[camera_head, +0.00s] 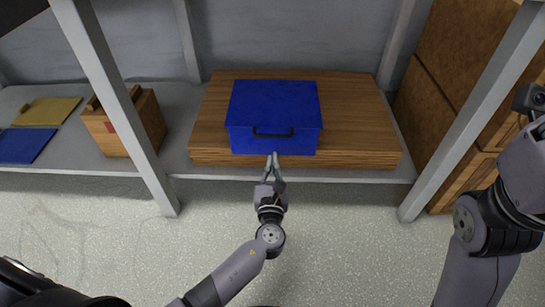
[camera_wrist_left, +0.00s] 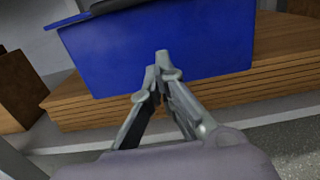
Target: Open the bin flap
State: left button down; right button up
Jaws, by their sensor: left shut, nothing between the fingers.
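The blue bin (camera_head: 275,105) sits on a stack of wooden boards on a grey shelf, with its flat top lying closed. A dark handle (camera_head: 272,133) is on its front face, near the upper edge. My left gripper (camera_head: 273,157) is shut and empty, just in front of the bin's lower front edge and below the handle. In the left wrist view the shut fingertips (camera_wrist_left: 158,62) overlap the blue front face (camera_wrist_left: 190,40); I cannot tell whether they touch it. A dark piece shows at the top edge there. My right gripper is not in view; only part of my right arm shows.
The wooden boards (camera_head: 355,125) extend to both sides of the bin on the shelf (camera_head: 180,100). Grey posts (camera_head: 120,110) and (camera_head: 470,115) stand left and right in front. A wooden box (camera_head: 125,122) is at left, with blue and yellow panels (camera_head: 47,111) beyond it.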

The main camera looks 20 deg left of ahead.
pick_arm(q)
jog(key=shift+w+a+r, duration=0.1)
jog(key=shift+w+r, duration=0.1)
jog(key=shift+r, duration=0.8)
jog(key=shift+w+r, duration=0.15)
jog(key=shift+r, duration=0.8)
jog(key=shift+r+p, duration=0.1)
jog(key=shift+p, duration=0.25)
